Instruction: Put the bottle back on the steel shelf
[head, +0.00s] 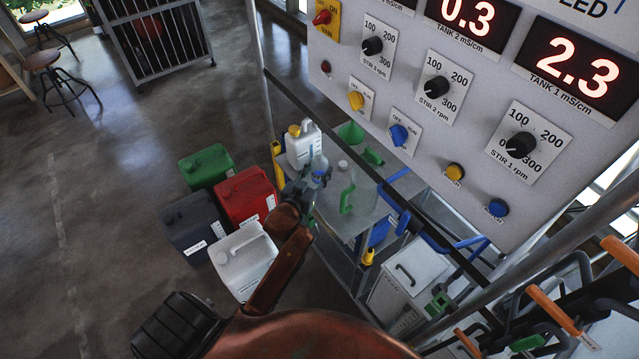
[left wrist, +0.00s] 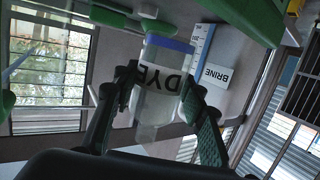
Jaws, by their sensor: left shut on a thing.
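My left gripper (head: 308,188) is shut on a translucent bottle with a blue cap (head: 320,174). In the left wrist view the bottle (left wrist: 158,105) shows a DYE label, upside down, between the two green-padded fingers (left wrist: 162,92). In the head view, the gripper and bottle are at the near left edge of the grey steel shelf (head: 372,210). Most of the bottle is hidden there by the gripper, and I cannot tell whether it touches the shelf. My right gripper is not in view.
A white jug with a yellow cap (head: 304,150) stands just beyond the gripper. Green (head: 207,167), red (head: 245,197), dark grey and white (head: 242,258) canisters crowd the floor to the left. A control panel (head: 420,130) overhangs the shelf. A BRINE label (left wrist: 216,76) shows beside the bottle.

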